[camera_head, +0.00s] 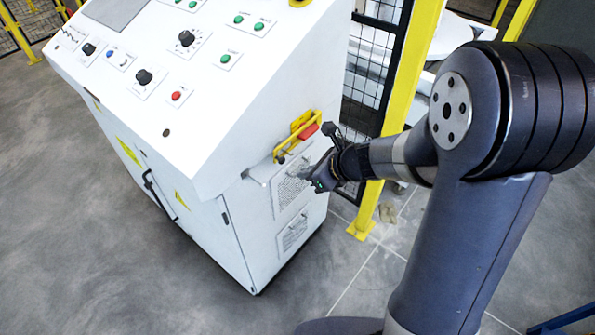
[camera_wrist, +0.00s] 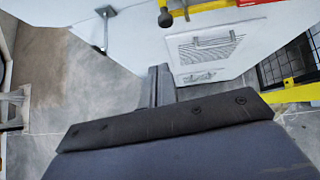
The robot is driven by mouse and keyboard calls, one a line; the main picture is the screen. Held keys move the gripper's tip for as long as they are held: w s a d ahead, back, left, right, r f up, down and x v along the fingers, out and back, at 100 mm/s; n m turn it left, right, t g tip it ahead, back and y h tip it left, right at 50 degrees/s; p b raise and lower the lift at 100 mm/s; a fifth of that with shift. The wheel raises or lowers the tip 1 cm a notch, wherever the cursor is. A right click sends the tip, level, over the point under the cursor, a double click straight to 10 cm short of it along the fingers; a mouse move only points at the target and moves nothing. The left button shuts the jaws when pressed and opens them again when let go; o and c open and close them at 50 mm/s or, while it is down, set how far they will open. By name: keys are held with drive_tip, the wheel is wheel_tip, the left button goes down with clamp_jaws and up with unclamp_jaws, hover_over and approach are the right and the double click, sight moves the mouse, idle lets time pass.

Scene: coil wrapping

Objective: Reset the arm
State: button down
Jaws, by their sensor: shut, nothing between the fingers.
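My gripper (camera_head: 314,178) is at the end of my arm, which reaches in from the right in the head view. It is shut and empty, close to the right side of the white control cabinet (camera_head: 215,130). In the wrist view its dark fingers (camera_wrist: 160,86) lie together and point toward the lower part of the cabinet. I cannot tell whether the gripper touches the cabinet.
A yellow post (camera_head: 366,210) and black mesh fence stand behind. Grey floor (camera_head: 80,200) is clear at left.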

drive_tip(key=p+v, duration=0.1)
drive_tip(key=v, duration=0.6)
drive_tip(key=shift+s+r, duration=0.2)
drive_tip(key=shift+s, duration=0.05)
drive_tip(key=shift+a, duration=0.2)
